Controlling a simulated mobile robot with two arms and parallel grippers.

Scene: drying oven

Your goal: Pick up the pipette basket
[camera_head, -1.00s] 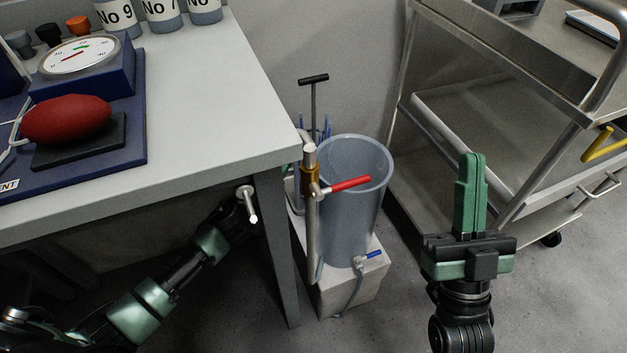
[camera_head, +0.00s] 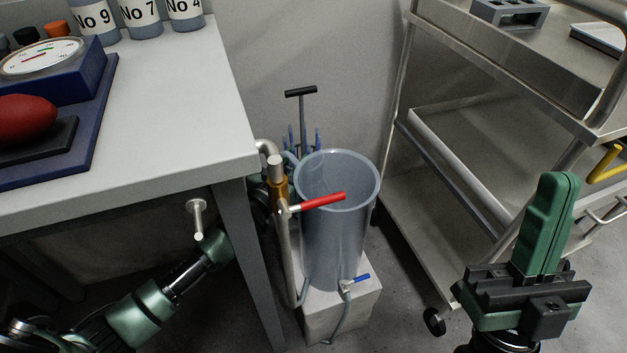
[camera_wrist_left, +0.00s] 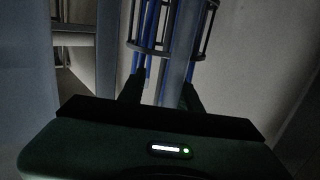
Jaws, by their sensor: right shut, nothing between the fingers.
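The pipette basket (camera_head: 303,138) stands behind the grey cylinder, with blue pipettes and a tall stem topped by a black T-handle. Its lower part is hidden by the cylinder and tap. In the left wrist view the basket (camera_wrist_left: 168,48) shows dark rings, blue pipettes and a grey central post. My left gripper (camera_wrist_left: 161,94) has its two dark fingers apart, on either side of the post's lower part; contact cannot be told. In the head view its arm passes behind the table leg, and the fingers are hidden. My right gripper (camera_head: 553,190) is shut and empty, in front of the cart.
The grey cylinder (camera_head: 338,220) stands on a pale block (camera_head: 345,308). A pipe with a red-handled tap (camera_head: 322,201) rises beside it. The table (camera_head: 165,130) overhangs my left arm. A steel cart (camera_head: 455,175) stands at the right.

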